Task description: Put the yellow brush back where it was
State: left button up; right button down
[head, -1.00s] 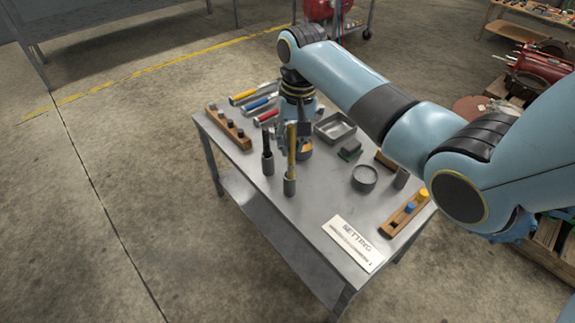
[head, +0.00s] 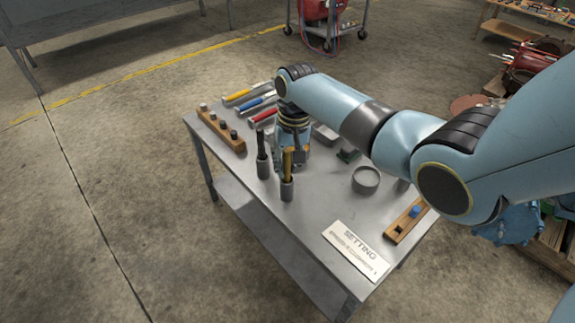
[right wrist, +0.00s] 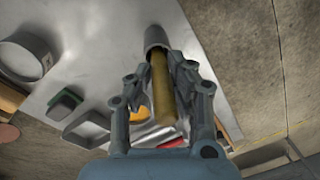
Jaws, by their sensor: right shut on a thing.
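The yellow brush (head: 287,162) stands upright with its lower end in a grey cup (head: 287,190) near the table's left front. My right gripper (head: 298,156) is around its handle from behind. In the right wrist view the gripper (right wrist: 158,72) is shut on the brush (right wrist: 161,90), whose far end goes into the cup (right wrist: 156,36). How deep it sits in the cup is hidden. My left gripper is not in view.
A dark-handled brush (head: 261,145) stands in another cup (head: 263,171) close on the left. A wooden block with pegs (head: 222,131), several coloured-handled tools (head: 258,104), a round dish (head: 366,180) and a SETTING card (head: 355,250) lie around. The table's front middle is clear.

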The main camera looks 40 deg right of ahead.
jog(key=c, duration=1.2)
grip_release()
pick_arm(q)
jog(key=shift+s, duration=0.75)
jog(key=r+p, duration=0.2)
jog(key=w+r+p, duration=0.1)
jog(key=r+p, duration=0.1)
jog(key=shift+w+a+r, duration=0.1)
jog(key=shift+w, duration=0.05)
pick_arm(e)
notch_tip(320, 180, up, 12)
jog(key=shift+s+d, duration=0.3)
jog(key=shift+d, duration=0.1)
jog(key=shift+s, duration=0.1)
